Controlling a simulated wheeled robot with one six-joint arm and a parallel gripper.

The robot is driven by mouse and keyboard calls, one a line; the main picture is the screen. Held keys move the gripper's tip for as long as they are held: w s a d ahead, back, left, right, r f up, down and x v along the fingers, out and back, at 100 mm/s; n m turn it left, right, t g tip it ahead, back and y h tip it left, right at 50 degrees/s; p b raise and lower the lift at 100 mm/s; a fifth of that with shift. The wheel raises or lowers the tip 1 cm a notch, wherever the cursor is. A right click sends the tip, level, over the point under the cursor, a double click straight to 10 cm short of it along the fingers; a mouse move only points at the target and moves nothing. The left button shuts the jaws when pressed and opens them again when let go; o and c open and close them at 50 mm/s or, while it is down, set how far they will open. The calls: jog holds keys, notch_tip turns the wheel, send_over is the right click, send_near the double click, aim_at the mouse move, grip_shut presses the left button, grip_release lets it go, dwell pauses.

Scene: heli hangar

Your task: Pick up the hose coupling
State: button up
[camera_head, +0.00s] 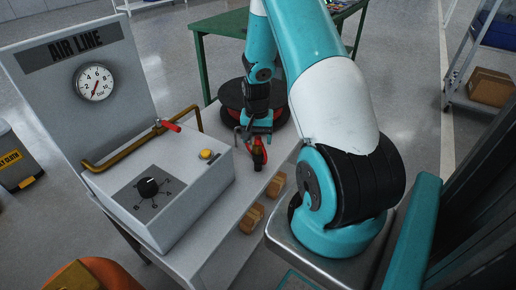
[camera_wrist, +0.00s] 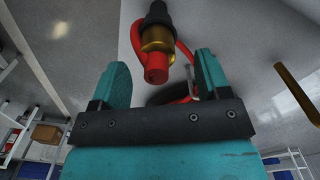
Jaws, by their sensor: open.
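The hose coupling has a brass body (camera_wrist: 157,40) with a black upper part and a red end; a red loop curves beside it in the wrist view. It appears in the head view as a small red shape (camera_head: 259,158) at the bench's right side, directly below my gripper (camera_head: 257,133). In the wrist view my gripper (camera_wrist: 160,66) is open, one teal finger on each side of the coupling's red end in the picture. I see a gap on both sides. I cannot tell how deep the coupling lies between the fingers.
A grey bench (camera_head: 215,243) carries the air line panel (camera_head: 90,85) with gauge, brass pipe (camera_head: 125,150) and dial box (camera_head: 150,190). A dark red-rimmed reel (camera_head: 233,98) lies behind my gripper. A green table (camera_head: 222,22) stands beyond.

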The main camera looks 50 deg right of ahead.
aim_at(258, 145)
notch_tip(258, 145, down, 4)
jog(key=shift+s+r, duration=0.1)
jog(key=c, duration=1.1)
jog(key=shift+r, duration=0.15)
